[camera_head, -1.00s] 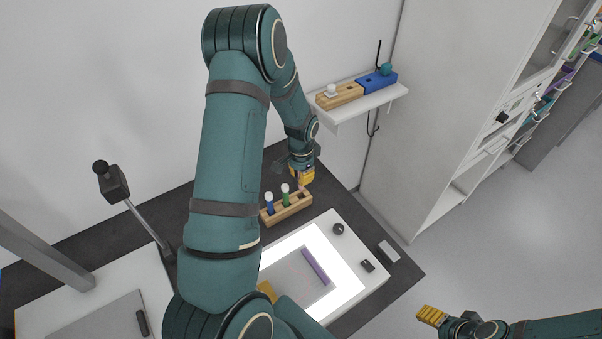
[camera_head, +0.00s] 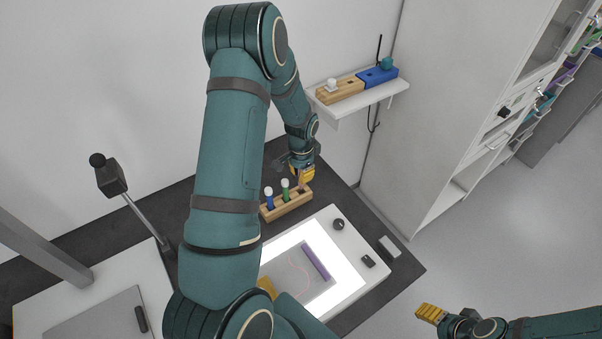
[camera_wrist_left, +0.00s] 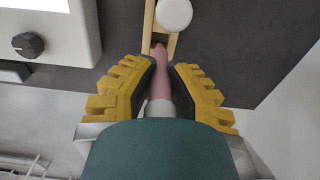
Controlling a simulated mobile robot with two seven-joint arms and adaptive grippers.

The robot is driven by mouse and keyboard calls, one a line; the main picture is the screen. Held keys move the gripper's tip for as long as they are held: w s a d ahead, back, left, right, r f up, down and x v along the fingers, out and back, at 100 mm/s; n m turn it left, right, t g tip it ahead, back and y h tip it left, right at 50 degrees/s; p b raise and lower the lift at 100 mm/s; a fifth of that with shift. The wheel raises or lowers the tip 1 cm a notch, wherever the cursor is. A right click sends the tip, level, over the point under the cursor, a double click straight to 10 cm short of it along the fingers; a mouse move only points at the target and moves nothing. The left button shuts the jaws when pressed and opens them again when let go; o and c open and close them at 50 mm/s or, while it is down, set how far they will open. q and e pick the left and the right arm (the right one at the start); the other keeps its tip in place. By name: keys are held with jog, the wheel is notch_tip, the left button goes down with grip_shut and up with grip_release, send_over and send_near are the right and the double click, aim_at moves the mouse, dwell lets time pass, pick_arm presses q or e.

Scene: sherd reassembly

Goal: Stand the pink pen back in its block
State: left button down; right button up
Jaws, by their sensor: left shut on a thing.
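The wooden block (camera_head: 287,206) stands on the dark bench top behind the light panel. A blue pen (camera_head: 269,202) and a green pen (camera_head: 286,193), both with white caps, stand upright in it. My left gripper (camera_head: 302,175) is at the block's right end, and it is shut on the pink pen (camera_wrist_left: 160,86). In the left wrist view the pen's far end lies over the dark hole in the block (camera_wrist_left: 148,24); I cannot tell whether it is inside. My right gripper (camera_head: 431,314) is at the lower right, away from the bench; its finger gap is unclear.
The lit panel (camera_head: 352,283) carries a grey sheet with a purple bar (camera_head: 315,262); a black knob (camera_head: 338,224) is beside it. A grey cabinet stands right.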

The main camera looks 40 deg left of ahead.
pick_arm(q)
jog(key=shift+f+b, duration=1.7)
jog(key=shift+f, duration=0.35)
dwell(1.4)
jog(key=shift+c, duration=1.7)
grip_release()
jog(key=shift+r, duration=0.15)
jog(key=shift+r+p, duration=2.3)
jog(key=shift+r, duration=1.1)
